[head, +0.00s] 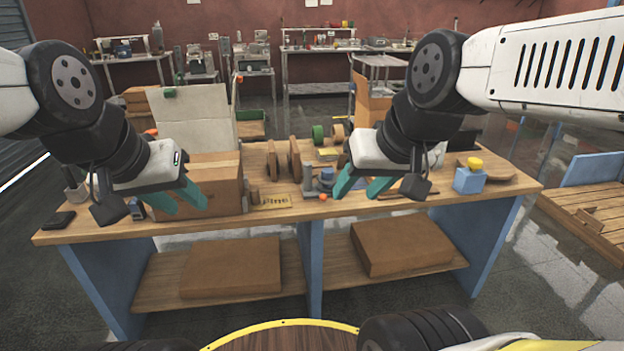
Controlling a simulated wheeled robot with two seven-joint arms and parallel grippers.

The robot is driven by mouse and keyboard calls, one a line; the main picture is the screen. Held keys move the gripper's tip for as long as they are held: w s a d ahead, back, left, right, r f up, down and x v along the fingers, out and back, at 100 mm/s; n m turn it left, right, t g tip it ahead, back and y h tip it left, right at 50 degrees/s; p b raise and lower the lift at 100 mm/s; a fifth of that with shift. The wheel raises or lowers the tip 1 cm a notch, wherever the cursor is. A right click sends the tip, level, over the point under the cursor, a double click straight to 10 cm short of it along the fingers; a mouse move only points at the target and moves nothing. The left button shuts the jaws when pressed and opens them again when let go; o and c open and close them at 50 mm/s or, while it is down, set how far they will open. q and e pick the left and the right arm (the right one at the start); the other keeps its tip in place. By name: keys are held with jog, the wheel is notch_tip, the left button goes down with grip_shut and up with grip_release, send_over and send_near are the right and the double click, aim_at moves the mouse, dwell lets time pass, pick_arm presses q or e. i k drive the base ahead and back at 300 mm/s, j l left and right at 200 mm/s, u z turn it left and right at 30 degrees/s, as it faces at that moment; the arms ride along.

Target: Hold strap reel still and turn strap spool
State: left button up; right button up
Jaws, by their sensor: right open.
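Two upright brown discs stand on the bench at mid-table, a left one (272,161) and a right one (295,160); they look like the strap reel and spool, but I cannot tell which is which. My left gripper (182,203) has its teal fingers apart, in front of a cardboard box's left part, left of the discs. My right gripper (362,187) is open and empty, to the right of the discs and beside a small blue-grey device (325,178). Neither gripper touches a disc.
The cardboard box (222,180) stands on the wooden bench (400,212). Green and tan rolls (318,135) stand behind. A blue block with a yellow top (469,181) is at right. A black flat item (59,221) lies far left.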

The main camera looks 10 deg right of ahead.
aim_at(326, 177)
jog(key=i+l, duration=0.95)
jog(key=j+u, duration=0.05)
